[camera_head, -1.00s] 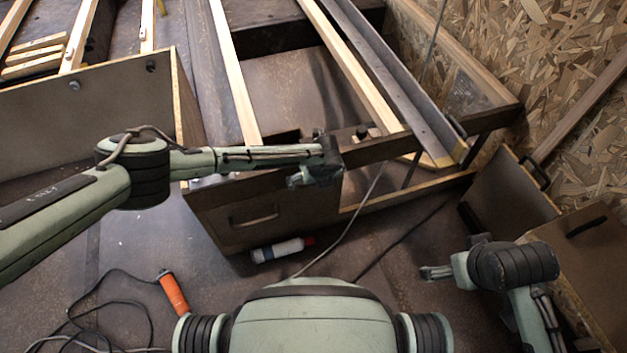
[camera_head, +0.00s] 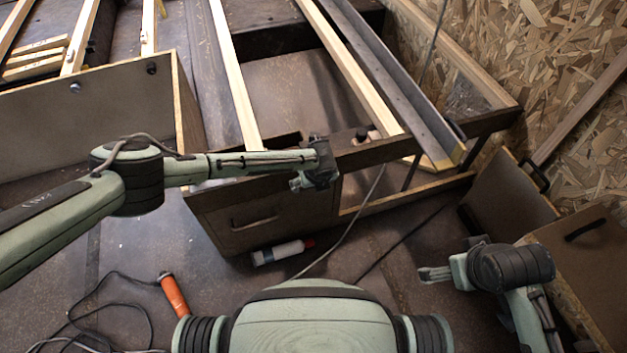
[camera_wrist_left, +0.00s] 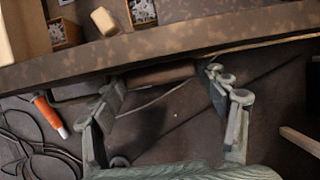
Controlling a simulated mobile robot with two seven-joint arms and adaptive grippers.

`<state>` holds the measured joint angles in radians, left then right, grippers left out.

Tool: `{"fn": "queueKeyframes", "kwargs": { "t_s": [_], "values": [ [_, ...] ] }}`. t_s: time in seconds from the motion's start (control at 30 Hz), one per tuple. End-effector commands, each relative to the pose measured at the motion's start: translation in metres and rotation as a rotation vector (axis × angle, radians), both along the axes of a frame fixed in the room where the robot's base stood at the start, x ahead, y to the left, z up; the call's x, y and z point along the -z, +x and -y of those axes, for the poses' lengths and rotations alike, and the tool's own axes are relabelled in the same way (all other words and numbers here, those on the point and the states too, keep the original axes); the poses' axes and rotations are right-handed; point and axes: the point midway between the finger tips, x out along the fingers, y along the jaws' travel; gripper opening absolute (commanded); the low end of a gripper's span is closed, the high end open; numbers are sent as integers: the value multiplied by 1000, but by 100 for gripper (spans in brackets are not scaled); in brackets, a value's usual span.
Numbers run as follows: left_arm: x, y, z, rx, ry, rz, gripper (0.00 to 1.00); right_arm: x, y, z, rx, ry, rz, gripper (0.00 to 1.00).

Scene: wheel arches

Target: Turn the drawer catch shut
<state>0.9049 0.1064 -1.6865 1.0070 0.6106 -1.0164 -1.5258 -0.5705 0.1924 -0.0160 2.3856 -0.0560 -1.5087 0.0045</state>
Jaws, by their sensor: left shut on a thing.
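My left gripper (camera_head: 299,183) is at the top right corner of the brown drawer front (camera_head: 285,222), just under the bench edge. In the left wrist view its fingers (camera_wrist_left: 160,82) stand wide on either side of a dark brown bar (camera_wrist_left: 158,76) below the bench edge. I take this bar for the drawer catch, gripped between the fingertips. The gripper hides the catch in the head view, so its angle is hard to tell. My right gripper (camera_head: 434,274) is low at the right, away from the drawer; its finger gap is unclear.
A white bottle with a red cap (camera_head: 281,252) lies below the drawer. An orange-handled tool (camera_head: 173,295) with a cable lies on the floor at the left. Brown panels (camera_head: 510,190) stand at the right. Small bins of screws (camera_wrist_left: 64,33) sit beyond the bench edge.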

Motion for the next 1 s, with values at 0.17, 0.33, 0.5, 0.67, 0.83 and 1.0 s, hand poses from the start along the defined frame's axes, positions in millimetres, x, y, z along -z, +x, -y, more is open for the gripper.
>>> {"fn": "queueKeyframes", "kwargs": {
  "t_s": [0.17,0.33,0.5,0.67,0.83,1.0],
  "values": [
    [-1,-2,-5,-2,-95,27,45,23,7,-1,-1,11,-19,100],
    [1,-4,-7,-3,-217,67,45,37,10,-1,-4,18,-24,100],
    [3,-4,-10,-2,-336,108,45,41,10,-1,-3,19,-25,100],
    [4,-4,-11,-2,-429,138,45,35,9,-1,-3,16,-21,100],
    [5,-4,-11,0,-497,162,45,27,7,-1,-3,11,-17,100],
    [5,-4,-12,0,-534,174,45,21,5,-1,-2,9,-18,100]
  ]
}}
